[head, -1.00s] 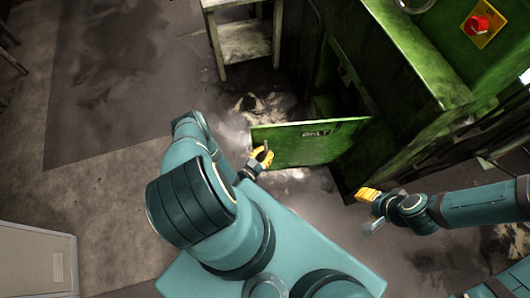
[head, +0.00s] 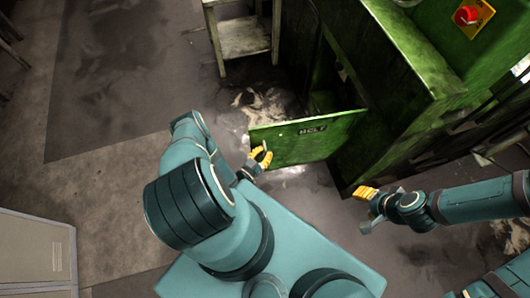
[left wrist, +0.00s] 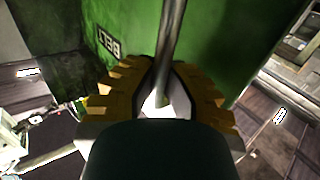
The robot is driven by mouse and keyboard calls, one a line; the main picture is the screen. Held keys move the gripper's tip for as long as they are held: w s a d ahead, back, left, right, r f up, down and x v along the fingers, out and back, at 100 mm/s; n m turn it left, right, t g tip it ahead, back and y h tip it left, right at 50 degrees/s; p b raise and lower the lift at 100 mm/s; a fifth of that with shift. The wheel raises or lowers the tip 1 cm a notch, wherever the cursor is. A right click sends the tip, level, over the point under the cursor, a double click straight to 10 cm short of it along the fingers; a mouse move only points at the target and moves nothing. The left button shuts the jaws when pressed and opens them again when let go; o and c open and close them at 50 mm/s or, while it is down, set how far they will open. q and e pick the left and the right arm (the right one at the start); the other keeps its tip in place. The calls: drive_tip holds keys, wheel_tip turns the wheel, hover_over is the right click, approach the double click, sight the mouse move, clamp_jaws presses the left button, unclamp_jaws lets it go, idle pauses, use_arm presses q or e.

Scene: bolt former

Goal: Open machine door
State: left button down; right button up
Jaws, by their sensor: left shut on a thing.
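The green machine door (head: 310,140) stands swung out from the green machine (head: 400,70), with a dark opening behind it. A thin metal handle (left wrist: 172,45) runs between the yellow fingers of my left gripper (left wrist: 160,95). My left gripper (head: 261,157) is shut on this handle at the door's left edge. My right gripper (head: 367,205) is in front of the machine, right of the door and apart from it. Its finger gap is not clear.
A small table (head: 243,38) stands behind and left of the door. A red knob on a yellow plate (head: 467,16) is on the machine's upper right. A pale cabinet (head: 35,255) stands at the lower left. The floor left of the door is clear.

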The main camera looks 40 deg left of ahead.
use_arm(q)
drive_tip(key=c, duration=1)
unclamp_jaws()
drive_tip(key=shift+s, duration=0.15)
drive_tip(key=s, duration=1.1)
drive_tip(key=shift+s+a, duration=0.15)
drive_tip(key=shift+s, duration=0.25)
